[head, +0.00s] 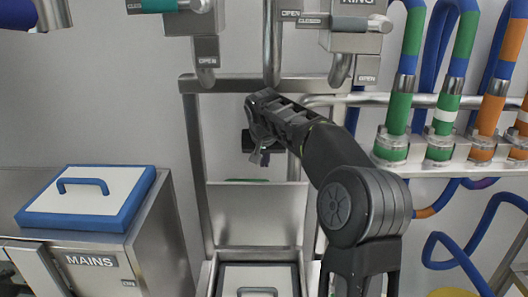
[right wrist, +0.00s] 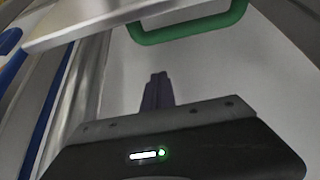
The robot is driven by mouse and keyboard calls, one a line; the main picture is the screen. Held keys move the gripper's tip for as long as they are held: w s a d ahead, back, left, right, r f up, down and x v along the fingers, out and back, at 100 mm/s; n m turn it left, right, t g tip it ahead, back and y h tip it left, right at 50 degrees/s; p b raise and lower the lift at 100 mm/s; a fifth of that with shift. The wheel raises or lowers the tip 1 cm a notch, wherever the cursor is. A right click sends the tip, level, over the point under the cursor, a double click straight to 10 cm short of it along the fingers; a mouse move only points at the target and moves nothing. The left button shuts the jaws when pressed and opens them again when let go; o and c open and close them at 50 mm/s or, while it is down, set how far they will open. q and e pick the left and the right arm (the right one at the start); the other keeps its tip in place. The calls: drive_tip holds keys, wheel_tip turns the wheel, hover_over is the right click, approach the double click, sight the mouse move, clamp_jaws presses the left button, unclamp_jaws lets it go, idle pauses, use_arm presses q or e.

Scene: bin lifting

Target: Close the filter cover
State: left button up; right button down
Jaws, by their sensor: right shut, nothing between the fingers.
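A grey metal panel (head: 255,215), which looks like the filter cover, stands raised behind the low box at bottom centre. A sliver of green (head: 246,181) shows at its top edge. The right wrist view shows a green handle (right wrist: 190,34) on a pale surface at the top. My right gripper (head: 260,158) is above and apparently behind the panel's top edge. Its fingers (right wrist: 157,92) are shut and empty, pointing toward the pale surface below the handle. Contact cannot be told. The panel's far side is hidden in the head view. My left gripper is not in view.
A metal frame (head: 196,165) surrounds the panel. A MAINS box with a blue-edged lid (head: 88,199) stands at left. Colour-banded pipes (head: 398,105) and loose blue hoses are at right. Valve blocks with OPEN and CLOSED labels hang above.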

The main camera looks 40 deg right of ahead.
drive_tip(key=shift+s+a+f, duration=1)
drive_tip(key=shift+s+f, duration=0.1)
drive_tip(key=shift+s, duration=0.05)
